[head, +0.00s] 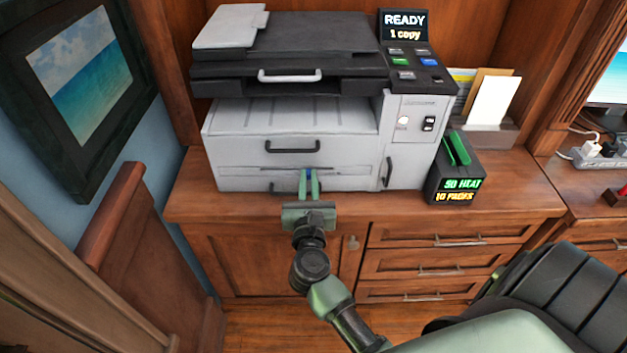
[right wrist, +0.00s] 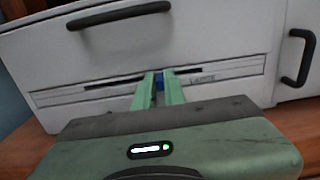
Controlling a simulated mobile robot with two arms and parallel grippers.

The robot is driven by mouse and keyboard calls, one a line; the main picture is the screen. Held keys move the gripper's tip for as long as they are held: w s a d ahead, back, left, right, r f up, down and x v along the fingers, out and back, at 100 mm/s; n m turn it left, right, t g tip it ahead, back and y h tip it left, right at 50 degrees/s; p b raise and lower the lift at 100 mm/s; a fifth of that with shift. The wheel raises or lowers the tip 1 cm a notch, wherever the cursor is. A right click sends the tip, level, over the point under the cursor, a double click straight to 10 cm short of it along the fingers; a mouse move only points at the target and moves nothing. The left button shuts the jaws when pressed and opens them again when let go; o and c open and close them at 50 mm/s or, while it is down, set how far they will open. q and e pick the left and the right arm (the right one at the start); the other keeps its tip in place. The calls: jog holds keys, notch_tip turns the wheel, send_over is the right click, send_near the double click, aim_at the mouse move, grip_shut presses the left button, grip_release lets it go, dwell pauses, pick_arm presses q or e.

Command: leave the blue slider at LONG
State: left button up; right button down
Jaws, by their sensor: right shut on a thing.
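The blue slider (head: 308,173) sits in a narrow slot low on the front of the grey printer (head: 290,118). My right gripper (head: 309,182) is at the printer's front with its two green fingers shut on the slider. In the right wrist view the slider (right wrist: 159,84) shows between the fingertips (right wrist: 160,78), right of the slot's middle. Dark slot shows on both sides, longer to the left. A small label (right wrist: 202,78) stands right of the slot, too blurred to read surely. Any left-end label is not readable. My left gripper is not in view.
A drawer handle (head: 292,147) is just above the slot, and a door handle (head: 388,172) is to its right. A black box (head: 452,182) with lit text stands right of the printer. The wood counter's front strip (head: 240,205) is clear.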

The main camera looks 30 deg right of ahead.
jog(key=c, duration=1.5)
grip_release()
jog(key=shift+s, duration=0.1)
jog(key=b+v, duration=0.1)
jog(key=v, duration=0.6)
jog(key=shift+s+a+b, duration=0.2)
jog(key=shift+s+b, duration=0.1)
jog(key=shift+b, duration=0.1)
